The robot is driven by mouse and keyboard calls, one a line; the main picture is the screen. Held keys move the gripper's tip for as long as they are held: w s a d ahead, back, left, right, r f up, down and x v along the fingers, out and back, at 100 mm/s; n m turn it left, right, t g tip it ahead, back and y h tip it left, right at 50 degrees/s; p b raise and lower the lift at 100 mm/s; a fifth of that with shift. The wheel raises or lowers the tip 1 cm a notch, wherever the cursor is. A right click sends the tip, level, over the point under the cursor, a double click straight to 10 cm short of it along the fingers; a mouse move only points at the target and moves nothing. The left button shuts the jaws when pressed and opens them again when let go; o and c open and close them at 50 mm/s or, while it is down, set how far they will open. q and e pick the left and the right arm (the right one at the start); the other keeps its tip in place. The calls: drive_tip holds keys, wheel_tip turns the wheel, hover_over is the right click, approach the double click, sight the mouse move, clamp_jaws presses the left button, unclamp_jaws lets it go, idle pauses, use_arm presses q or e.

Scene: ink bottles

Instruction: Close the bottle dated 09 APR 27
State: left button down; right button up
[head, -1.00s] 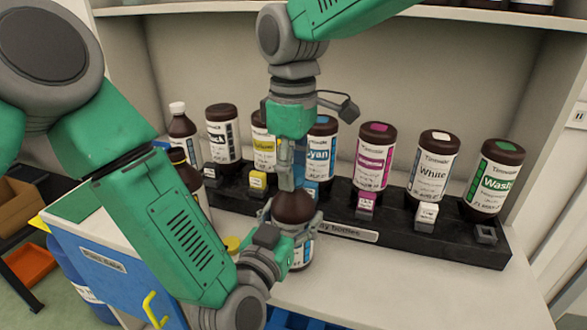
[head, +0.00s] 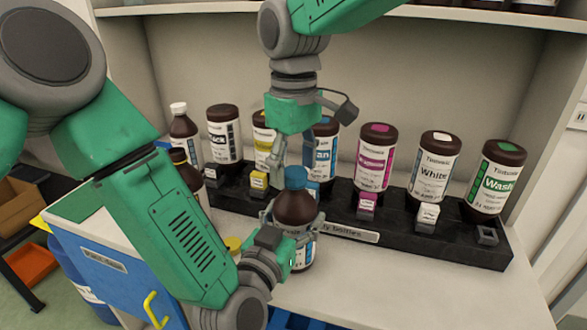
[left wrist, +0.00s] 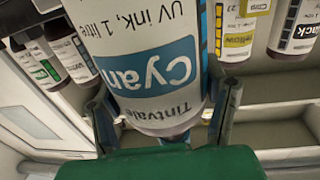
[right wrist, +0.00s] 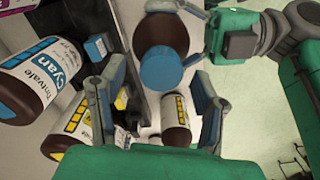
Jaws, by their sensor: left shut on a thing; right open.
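A brown bottle (head: 295,209) with a white and blue label stands upright at the front of the rack. Its label reads Cyan in the left wrist view (left wrist: 150,60); I cannot read a date. A blue cap (head: 295,178) sits on its neck; it also shows in the right wrist view (right wrist: 161,71). How tight the cap is, I cannot tell. My left gripper (head: 287,230) is shut around the bottle's body. My right gripper (head: 293,152) is open and empty just above the cap, pointing down, its fingers either side of the cap in its wrist view.
Another Cyan bottle (head: 324,155) stands close behind my right gripper. The counter (head: 400,285) at front right is clear.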

drive_tip(key=shift+r, duration=1.95)
drive_tip(key=shift+c, duration=0.5)
drive_tip(key=n, duration=0.1)
drive_tip(key=r+n, duration=0.1)
drive_tip(key=n, duration=0.2)
drive_tip(key=shift+s+a+r+n, duration=0.15)
drive_tip(key=shift+r+n, duration=0.1)
drive_tip(key=shift+n, duration=0.05)
drive_tip(key=n, duration=0.1)
drive_tip(key=r+n, duration=0.1)
drive_tip(key=n, duration=0.1)
drive_tip(key=r+n, duration=0.1)
drive_tip(key=shift+d+n, duration=0.2)
drive_tip(key=shift+n, duration=0.1)
drive_tip(key=shift+f, duration=0.1)
drive_tip(key=shift+f, duration=3.95)
